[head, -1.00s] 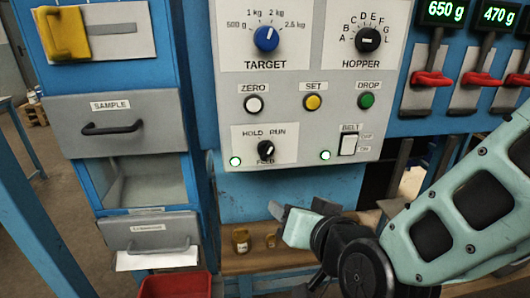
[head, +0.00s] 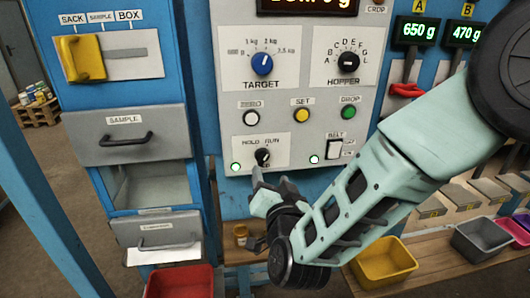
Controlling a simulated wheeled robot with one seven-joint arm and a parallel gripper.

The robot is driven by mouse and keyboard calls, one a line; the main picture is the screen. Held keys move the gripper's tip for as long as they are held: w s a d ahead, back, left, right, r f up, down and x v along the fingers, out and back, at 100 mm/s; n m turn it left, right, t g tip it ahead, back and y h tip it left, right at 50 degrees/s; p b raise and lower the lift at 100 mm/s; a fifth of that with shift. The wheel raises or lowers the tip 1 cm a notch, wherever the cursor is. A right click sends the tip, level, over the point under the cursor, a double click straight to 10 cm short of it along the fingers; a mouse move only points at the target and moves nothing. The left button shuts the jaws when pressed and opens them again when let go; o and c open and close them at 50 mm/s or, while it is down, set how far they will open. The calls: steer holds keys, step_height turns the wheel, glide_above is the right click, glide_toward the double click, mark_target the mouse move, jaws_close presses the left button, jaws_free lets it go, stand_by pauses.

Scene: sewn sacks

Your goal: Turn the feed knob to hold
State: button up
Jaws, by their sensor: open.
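The feed knob (head: 262,157) is a small black knob on the lower left of the grey control panel (head: 305,190), under the words HOLD and RUN. Its white pointer mark is too small to read for certain. Two lit green lamps sit low on the panel, one on each side of the knob. The fingers look apart and empty. I cannot tell whether a fingertip touches the knob. The FEED label under the knob is hidden by the gripper.
The belt switch (head: 334,149) is right of the knob. The white ZERO (head: 250,118), yellow SET (head: 302,115) and green DROP (head: 348,112) buttons are above. A drawer cabinet (head: 130,147) stands left. A red bin (head: 180,282) and yellow bin (head: 384,262) are below.

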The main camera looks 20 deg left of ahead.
mark_target(265, 159)
steer(key=p+x, duration=0.3)
steer(key=x, duration=0.6)
steer(key=c, duration=1)
